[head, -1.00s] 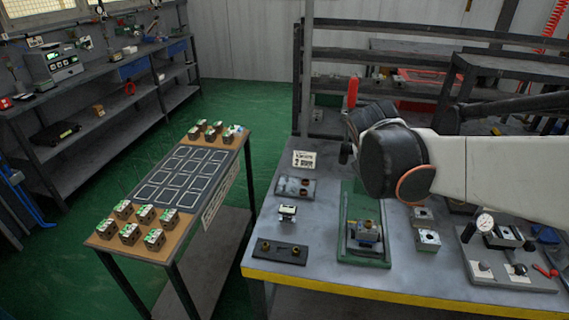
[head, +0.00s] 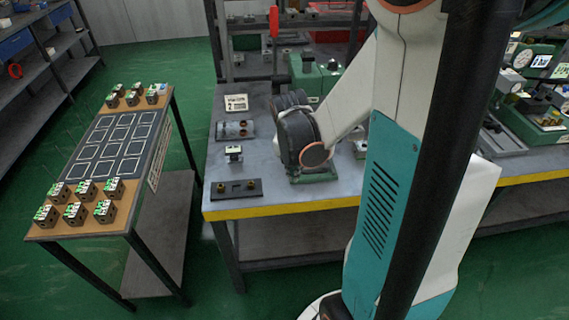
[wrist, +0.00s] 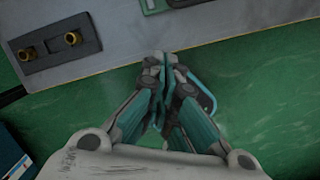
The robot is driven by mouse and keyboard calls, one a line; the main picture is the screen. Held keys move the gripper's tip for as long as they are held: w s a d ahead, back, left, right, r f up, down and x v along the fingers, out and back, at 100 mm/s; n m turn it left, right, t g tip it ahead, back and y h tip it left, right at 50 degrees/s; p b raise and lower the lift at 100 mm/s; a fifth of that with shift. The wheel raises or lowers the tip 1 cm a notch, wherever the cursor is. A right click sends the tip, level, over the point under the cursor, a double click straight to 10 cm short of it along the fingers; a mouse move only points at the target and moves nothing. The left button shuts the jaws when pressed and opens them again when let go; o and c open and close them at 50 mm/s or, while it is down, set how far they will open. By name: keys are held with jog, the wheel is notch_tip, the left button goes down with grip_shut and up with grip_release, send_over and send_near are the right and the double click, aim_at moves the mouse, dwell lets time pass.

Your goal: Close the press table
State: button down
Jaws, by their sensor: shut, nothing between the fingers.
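The press is mostly hidden behind my arm in the head view. Its green base (head: 318,178) shows below my wrist at the front of the workbench, and its red lever handle (head: 273,20) stands up at the back. The press table and any block on it are hidden. A green corner (wrist: 160,4), likely of the press base, shows at the top of the wrist view. My gripper (wrist: 166,60) is shut and empty in the wrist view, pointing at the bench's front edge with green floor around it. It is hidden in the head view.
A dark plate with two brass fittings (head: 236,189) lies left of the press. It also shows in the wrist view (wrist: 33,58). A small block (head: 234,153), a grey fixture (head: 235,131) and a sign (head: 236,103) stand behind it. A side table (head: 90,220) holds several blocks.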

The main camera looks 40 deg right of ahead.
jog(key=b+x, duration=0.2)
jog(key=x, duration=0.5)
jog(key=shift+f+b, duration=0.15)
jog(key=shift+b, duration=0.25)
jog(key=d, duration=0.1)
jog(key=w+d+f+b, duration=0.1)
jog(key=shift+w+d, duration=0.25)
jog(key=shift+d, duration=0.1)
jog(key=shift+w+d, duration=0.3)
jog(key=shift+d, duration=0.1)
jog(key=shift+w, duration=0.1)
